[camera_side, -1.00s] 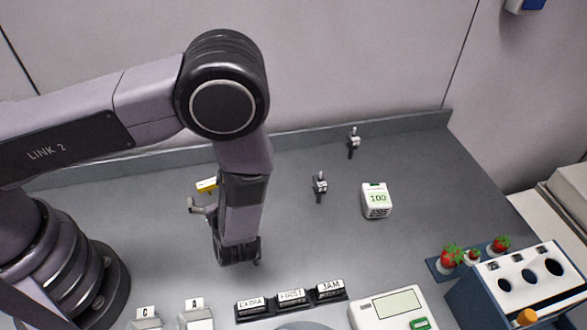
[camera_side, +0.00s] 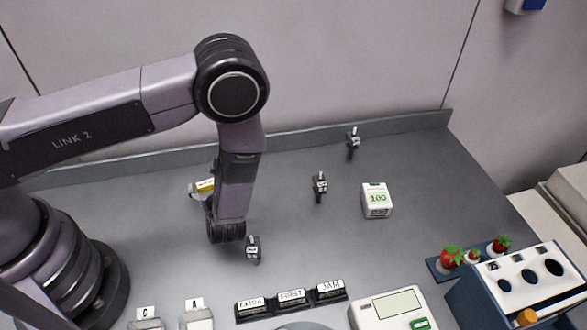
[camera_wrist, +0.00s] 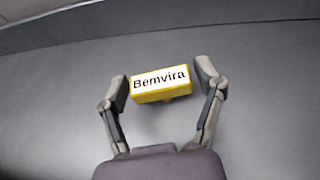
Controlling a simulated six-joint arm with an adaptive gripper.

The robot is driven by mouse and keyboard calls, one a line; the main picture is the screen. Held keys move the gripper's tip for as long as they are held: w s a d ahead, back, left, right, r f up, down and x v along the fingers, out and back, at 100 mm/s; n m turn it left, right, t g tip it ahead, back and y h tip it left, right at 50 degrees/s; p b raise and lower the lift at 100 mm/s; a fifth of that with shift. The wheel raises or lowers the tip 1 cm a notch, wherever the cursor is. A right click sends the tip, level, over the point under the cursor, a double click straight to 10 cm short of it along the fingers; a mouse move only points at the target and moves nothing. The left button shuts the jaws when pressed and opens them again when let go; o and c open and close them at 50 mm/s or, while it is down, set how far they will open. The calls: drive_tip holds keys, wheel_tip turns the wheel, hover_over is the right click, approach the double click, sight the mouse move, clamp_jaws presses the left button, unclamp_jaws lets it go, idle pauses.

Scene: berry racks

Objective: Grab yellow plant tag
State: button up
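The yellow plant tag (camera_wrist: 160,95) has a white face reading "Bemvira" and lies between my gripper's fingertips in the wrist view. My gripper (camera_wrist: 163,82) is open, with one finger on each side of the tag. The left finger is very close to the tag's left end, and a small gap shows at the right end. In the side view the yellow tag (camera_side: 206,185) is near the back of the grey bench, partly hidden by my wrist. My gripper (camera_side: 201,190) is mostly hidden behind the wrist there.
Small black label holders stand nearby: one in front (camera_side: 253,249), one to the right (camera_side: 320,187), one at the back (camera_side: 353,143). A white box marked 100 (camera_side: 377,200) stands right of them. A low back ledge (camera_side: 300,143) runs behind the tag.

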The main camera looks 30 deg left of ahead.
drive_tip(key=c, duration=0.4)
drive_tip(key=shift+r, duration=0.1)
